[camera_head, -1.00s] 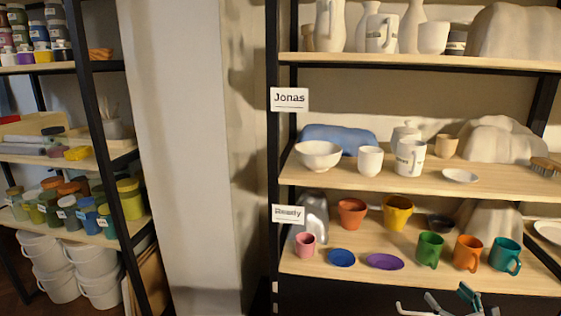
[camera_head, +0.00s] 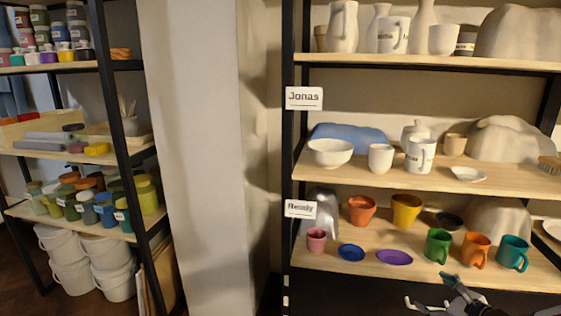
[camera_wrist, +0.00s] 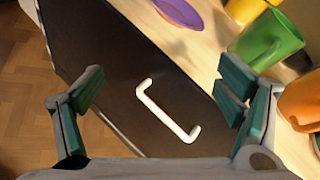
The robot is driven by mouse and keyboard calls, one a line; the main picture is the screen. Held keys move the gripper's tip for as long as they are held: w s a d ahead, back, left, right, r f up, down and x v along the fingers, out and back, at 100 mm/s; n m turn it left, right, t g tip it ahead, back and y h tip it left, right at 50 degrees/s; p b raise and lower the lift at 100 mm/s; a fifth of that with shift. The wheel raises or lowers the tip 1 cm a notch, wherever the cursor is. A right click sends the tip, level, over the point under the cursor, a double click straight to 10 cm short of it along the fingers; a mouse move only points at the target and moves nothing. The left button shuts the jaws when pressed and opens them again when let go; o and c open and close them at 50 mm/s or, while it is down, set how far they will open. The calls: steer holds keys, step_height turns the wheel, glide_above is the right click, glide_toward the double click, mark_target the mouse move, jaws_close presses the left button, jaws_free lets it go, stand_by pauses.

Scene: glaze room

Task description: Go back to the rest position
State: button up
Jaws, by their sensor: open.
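My gripper (camera_wrist: 160,98) is open and empty, with its teal-padded fingers spread apart in the wrist view. Between and beyond the fingers is a white bar handle (camera_wrist: 168,112) on a dark panel (camera_wrist: 110,75). The fingers do not hold the handle. In the head view part of my gripper (camera_head: 440,293) shows at the bottom edge, in front of the lower right shelf.
The "Ready" shelf (camera_head: 335,256) holds a green mug (camera_head: 437,246), an orange mug (camera_head: 475,250), a teal mug (camera_head: 513,253) and a purple plate (camera_head: 395,257). The green mug (camera_wrist: 265,40) is close to my right finger in the wrist view. A pillar (camera_head: 200,150) stands left.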

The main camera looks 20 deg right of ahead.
steer(key=a+r+n+g+h, duration=0.2)
steer(key=a+r+n+g, duration=0.3)
steer(key=a+r+n, duration=0.4)
steer(key=a+r+n+g+h, duration=0.1)
steer(key=a+r+n+g, duration=0.55)
steer(key=r+n, duration=0.4)
steer(key=s+a+r+n+y, duration=0.1)
steer(key=s+a+r+n, duration=0.3)
steer(key=s+a, duration=0.45)
steer(key=s+a+r+n+g+y, duration=0.1)
steer(key=s+a+r+n+y, duration=0.2)
steer(key=s+a, duration=0.55)
steer(key=s+a+r+n, duration=0.45)
steer(key=s+a, duration=0.25)
steer(key=a, duration=0.3)
step_height(320, 180, up, 23)
steer(key=t+p, duration=0.3)
steer(key=p, duration=2)
steer(key=shift+d+n, duration=0.35)
steer(key=shift+n, duration=0.05)
steer(key=shift+r+t, duration=0.1)
steer(key=shift+t, duration=0.15)
